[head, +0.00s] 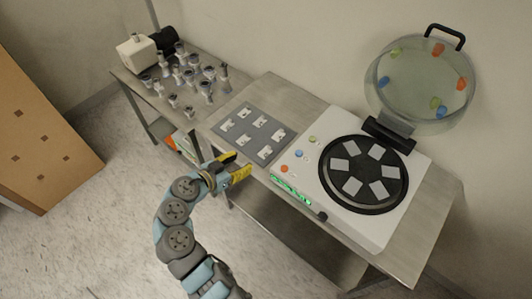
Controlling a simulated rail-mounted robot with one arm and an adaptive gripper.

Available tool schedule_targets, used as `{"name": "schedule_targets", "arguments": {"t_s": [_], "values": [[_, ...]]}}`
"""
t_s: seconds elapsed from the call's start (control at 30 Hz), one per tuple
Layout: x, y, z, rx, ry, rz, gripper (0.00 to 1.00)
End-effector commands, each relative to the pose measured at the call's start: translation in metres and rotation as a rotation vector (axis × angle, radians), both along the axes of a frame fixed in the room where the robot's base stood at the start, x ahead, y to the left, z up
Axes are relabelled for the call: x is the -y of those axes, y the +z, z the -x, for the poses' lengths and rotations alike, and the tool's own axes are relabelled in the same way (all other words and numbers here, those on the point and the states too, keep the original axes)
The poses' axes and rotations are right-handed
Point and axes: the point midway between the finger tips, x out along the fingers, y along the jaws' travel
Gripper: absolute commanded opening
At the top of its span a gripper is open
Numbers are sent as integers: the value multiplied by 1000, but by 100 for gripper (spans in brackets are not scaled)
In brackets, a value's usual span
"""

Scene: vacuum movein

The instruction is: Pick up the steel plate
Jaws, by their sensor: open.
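A flat grey plate (252,131) lies on the steel table, left of the white machine, with several small white pieces on it. Several light grey square plates (353,188) lie in a ring on the round black disc (362,171) of that machine. I cannot tell which of these is the steel plate. My gripper (239,165), with yellow and dark fingers, is open and empty. In the picture it is just below the grey plate, near the table's front edge, and appears apart from it.
The white machine (330,200) has its clear round lid (425,90) raised at the back right. A side table (135,82) holds several grey metal fittings (188,75) and a white-and-black pump (138,52). A brown cabinet (40,150) stands at left.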

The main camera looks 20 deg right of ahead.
Motion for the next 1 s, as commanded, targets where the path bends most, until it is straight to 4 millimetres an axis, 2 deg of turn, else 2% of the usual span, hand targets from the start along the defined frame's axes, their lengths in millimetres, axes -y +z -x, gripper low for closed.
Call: {"name": "schedule_targets", "arguments": {"t_s": [0.5,0.63,1.0], "values": [[77,-35,-32,-2,0,1,50],[87,-39,-37,0,0,1,50],[98,-46,-44,-1,2,1,50]]}}
